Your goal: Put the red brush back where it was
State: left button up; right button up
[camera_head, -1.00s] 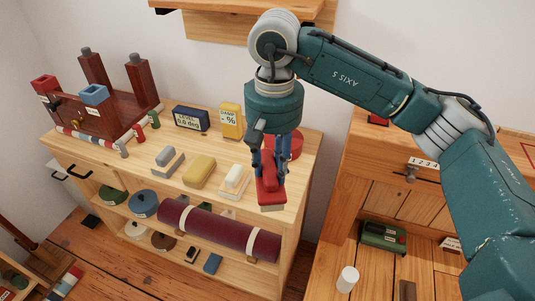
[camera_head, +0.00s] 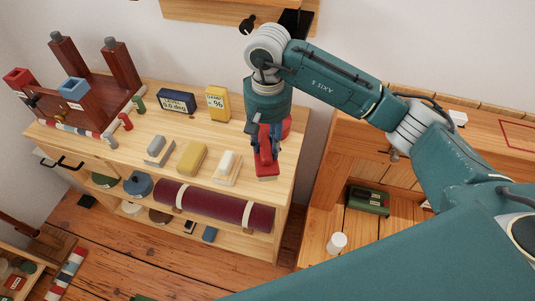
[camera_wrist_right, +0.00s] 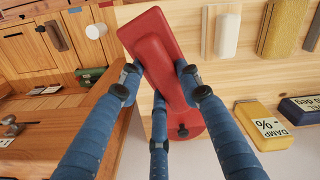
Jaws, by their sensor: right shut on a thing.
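The red brush (camera_head: 265,166) is in my right gripper (camera_head: 266,143), over the right end of the pale wooden cabinet top (camera_head: 215,138). In the right wrist view the blue fingers of the gripper (camera_wrist_right: 160,82) close around the handle of the brush (camera_wrist_right: 152,36). The brush's pale lower side faces the cabinet top; I cannot tell whether it touches. A grey block (camera_head: 160,149), a yellow block (camera_head: 192,158) and a white-topped block (camera_head: 227,165) lie in a row to its left. My left gripper is not in view.
A red round thing (camera_wrist_right: 184,124) with a dark knob stands close behind the brush. A yellow DAMP box (camera_head: 217,103) and a dark LEVEL box (camera_head: 176,101) stand at the back. A dark red roll (camera_head: 215,205) lies on the shelf below.

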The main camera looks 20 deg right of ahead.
notch_tip(320, 180, down, 6)
jog(key=shift+r+p, duration=0.1)
jog(key=shift+p, duration=0.45)
jog(key=shift+f, duration=0.3)
jog(key=shift+f+b, duration=0.2)
jog(key=shift+b, duration=0.1)
jog(key=o, duration=1)
